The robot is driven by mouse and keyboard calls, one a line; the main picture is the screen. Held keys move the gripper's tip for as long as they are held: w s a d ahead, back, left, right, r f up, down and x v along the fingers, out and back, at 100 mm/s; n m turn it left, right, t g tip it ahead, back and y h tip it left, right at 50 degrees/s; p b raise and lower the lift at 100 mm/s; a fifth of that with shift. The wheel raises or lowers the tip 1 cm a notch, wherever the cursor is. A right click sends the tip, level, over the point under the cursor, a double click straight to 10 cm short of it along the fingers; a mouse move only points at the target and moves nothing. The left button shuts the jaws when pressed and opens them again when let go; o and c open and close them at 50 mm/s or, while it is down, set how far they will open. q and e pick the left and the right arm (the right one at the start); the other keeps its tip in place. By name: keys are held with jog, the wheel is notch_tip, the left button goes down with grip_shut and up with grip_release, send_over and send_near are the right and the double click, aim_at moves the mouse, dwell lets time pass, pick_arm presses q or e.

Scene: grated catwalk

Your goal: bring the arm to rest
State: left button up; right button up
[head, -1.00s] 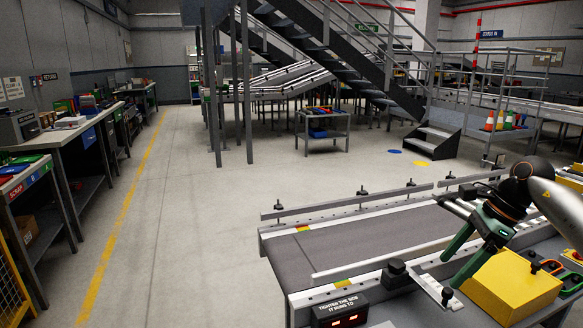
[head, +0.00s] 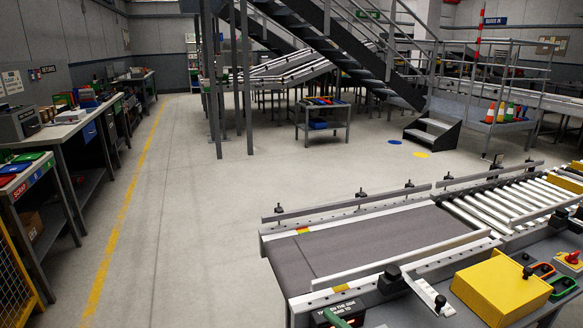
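I see nothing held. My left gripper is not in view.
A belt conveyor (head: 370,245) with side rails runs in front, joining rollers (head: 515,205) at right. A yellow box (head: 502,288) sits by red and green handles (head: 560,284). Benches (head: 65,130) line the left. Open floor (head: 200,230) lies between.

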jog(key=s+d+f+m+g+h+p, duration=0.1)
jog(key=s+d+f+m+h, duration=0.3)
jog(key=s+f+m, duration=0.4)
jog(key=s+d+f+m+g+h+p, duration=0.2)
jog(key=s+d+f+m+g+h, duration=0.2)
jog(key=s+m, duration=0.9)
notch_tip(320, 180, down, 6)
jog(key=d+h, duration=0.1)
jog(key=h, duration=0.2)
jog(key=shift+s+d+r+m, duration=0.25)
jog(key=shift+s+d+m, duration=0.05)
